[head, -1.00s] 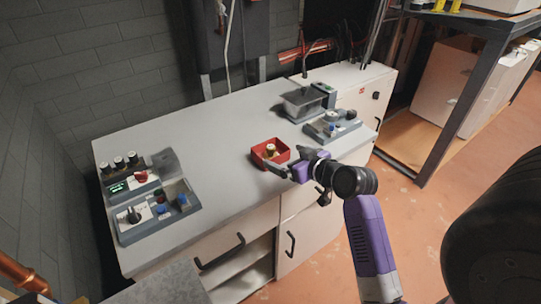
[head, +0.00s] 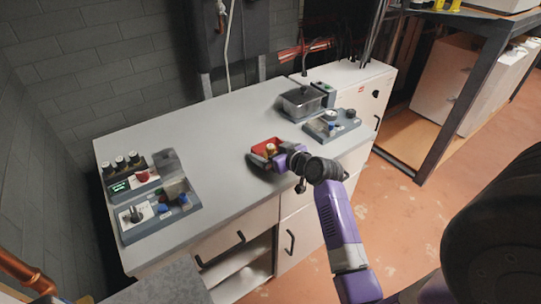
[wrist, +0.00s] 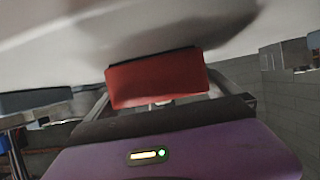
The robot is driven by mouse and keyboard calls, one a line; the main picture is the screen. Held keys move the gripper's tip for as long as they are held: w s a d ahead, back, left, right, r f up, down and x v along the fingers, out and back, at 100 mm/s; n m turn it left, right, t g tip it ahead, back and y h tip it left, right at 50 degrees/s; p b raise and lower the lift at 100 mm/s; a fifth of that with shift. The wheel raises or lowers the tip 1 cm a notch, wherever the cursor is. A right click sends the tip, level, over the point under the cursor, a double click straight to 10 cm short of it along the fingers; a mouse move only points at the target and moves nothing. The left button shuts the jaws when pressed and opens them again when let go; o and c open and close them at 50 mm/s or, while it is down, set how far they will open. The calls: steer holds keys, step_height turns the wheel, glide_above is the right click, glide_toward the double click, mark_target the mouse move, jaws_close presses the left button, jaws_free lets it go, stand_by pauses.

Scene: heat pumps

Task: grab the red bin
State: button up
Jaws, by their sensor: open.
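In the wrist view the red bin (wrist: 156,78) shows close ahead, between my two fingers (wrist: 165,103). The gripper is open. I cannot tell whether a finger touches the bin.
A control panel (head: 155,210) with knobs stands at the worktop's left end. Another device (head: 331,125) and a clear-lidded box (head: 303,102) stand at the back right. The worktop's middle is clear. Cabinet handles (head: 290,243) stick out below the front edge.

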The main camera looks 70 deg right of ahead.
steer(key=shift+c, duration=0.4)
steer(key=c, duration=1.1)
steer(key=shift+r, duration=0.1)
steer(key=shift+c, duration=0.8)
